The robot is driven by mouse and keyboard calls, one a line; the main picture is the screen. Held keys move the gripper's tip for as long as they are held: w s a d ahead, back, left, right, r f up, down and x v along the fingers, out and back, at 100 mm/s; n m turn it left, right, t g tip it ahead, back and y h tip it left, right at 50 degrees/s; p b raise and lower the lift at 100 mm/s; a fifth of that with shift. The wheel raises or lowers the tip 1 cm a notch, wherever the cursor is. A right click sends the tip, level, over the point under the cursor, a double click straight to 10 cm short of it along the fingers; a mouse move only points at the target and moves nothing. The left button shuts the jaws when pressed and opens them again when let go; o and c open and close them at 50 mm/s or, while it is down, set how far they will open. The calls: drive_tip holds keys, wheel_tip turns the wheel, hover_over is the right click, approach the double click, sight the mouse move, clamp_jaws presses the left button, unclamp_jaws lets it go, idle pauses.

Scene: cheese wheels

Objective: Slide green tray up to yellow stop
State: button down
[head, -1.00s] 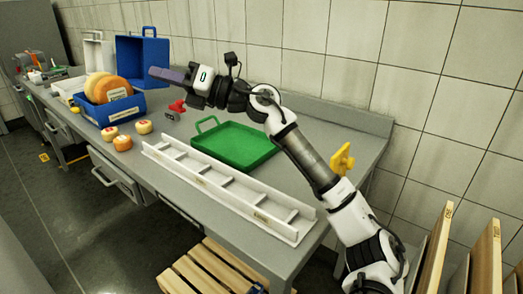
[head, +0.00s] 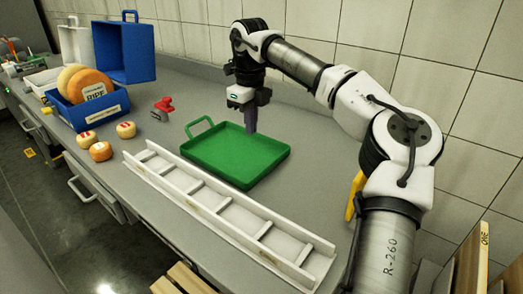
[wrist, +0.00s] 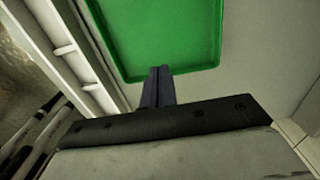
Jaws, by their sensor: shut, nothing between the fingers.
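The green tray (head: 240,155) lies flat on the grey worktop, its loop handle at the left end. It also fills the top of the wrist view (wrist: 160,30). My gripper (head: 251,130) points down at the tray's far edge, fingers shut and empty. In the wrist view the shut fingers (wrist: 158,70) overlap the tray's rim; I cannot tell whether they touch it. The yellow stop (head: 354,196) stands to the right of the tray, with a clear gap, and is partly hidden behind my arm.
A white divided rack (head: 225,207) runs along the tray's front side. Small cheeses (head: 101,151), a red clamp-like object (head: 164,105) and a blue crate (head: 92,112) with cheese wheels sit to the left. The tiled wall is behind. Bare worktop lies right of the tray.

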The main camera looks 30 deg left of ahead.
sight(253, 164)
wheel_tip(253, 164, down, 10)
drive_tip(key=shift+d+f+p, duration=0.1)
drive_tip(key=shift+p, duration=0.4)
drive_tip(key=d, duration=0.2)
drive_tip(key=shift+s+d+r+p, duration=0.1)
drive_tip(key=shift+d+r+p, duration=0.15)
drive_tip(key=shift+d+p, duration=0.1)
drive_tip(key=shift+s+d, duration=0.1)
drive_tip(key=shift+d, duration=0.5)
